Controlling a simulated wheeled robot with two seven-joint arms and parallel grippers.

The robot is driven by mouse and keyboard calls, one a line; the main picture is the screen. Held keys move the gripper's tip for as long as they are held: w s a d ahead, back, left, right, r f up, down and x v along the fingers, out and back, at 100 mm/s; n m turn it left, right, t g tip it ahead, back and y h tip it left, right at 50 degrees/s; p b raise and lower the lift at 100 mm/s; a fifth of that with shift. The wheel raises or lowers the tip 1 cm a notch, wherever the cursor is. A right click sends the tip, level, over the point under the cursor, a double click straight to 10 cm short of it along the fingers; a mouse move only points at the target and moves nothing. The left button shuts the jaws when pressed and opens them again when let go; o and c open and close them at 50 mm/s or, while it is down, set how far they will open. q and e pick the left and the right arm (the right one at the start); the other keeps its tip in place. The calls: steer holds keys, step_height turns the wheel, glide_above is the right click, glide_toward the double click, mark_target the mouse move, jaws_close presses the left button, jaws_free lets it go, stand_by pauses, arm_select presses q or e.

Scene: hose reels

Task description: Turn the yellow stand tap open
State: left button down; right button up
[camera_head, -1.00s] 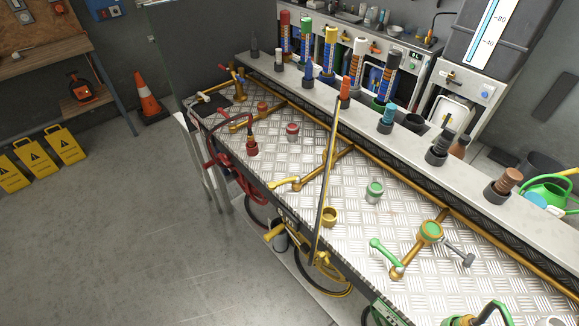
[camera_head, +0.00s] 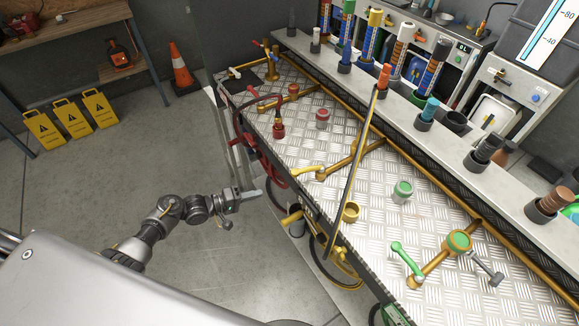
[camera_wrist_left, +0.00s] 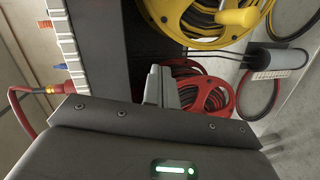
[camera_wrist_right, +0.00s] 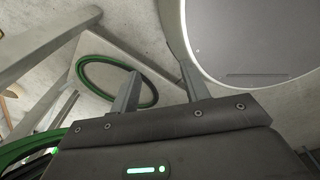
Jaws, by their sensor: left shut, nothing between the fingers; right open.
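The yellow stand tap shows in the head view as a yellow lever (camera_head: 305,170) on a brass pipe at the bench's front edge, left of the slanting hose. The lever lies roughly along the front edge. My left gripper (camera_head: 250,193) is in front of the bench, left of the tap and apart from it. In the left wrist view the left fingers (camera_wrist_left: 160,86) are together and empty, with red and yellow hose reels beyond them. My right gripper (camera_wrist_right: 158,88) is open and empty in the right wrist view. It is not in the head view.
The metal bench top (camera_head: 290,140) carries a green-levered tap (camera_head: 408,258), a red tap (camera_head: 278,130) and loose coloured caps. A dark hose (camera_head: 352,175) slants across its front. A yellow reel (camera_wrist_left: 210,15) and a red reel (camera_wrist_left: 212,98) hang below.

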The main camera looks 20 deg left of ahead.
mark_target(308, 170)
arm_select(q)
step_height(308, 170, up, 18)
steer(key=f+g+h, duration=0.1)
steer(key=g+h, duration=0.3)
steer(key=h, duration=0.2)
steer(key=shift+t, duration=0.3)
steer(key=p+x, duration=0.2)
steer(key=x, duration=0.7)
steer(key=shift+d+r, duration=0.2)
steer(key=shift+d, duration=0.15)
steer(key=s+d+p, duration=0.2)
steer(key=d+p, duration=0.1)
steer(key=shift+s+r, duration=0.25)
steer(key=shift+s, duration=0.15)
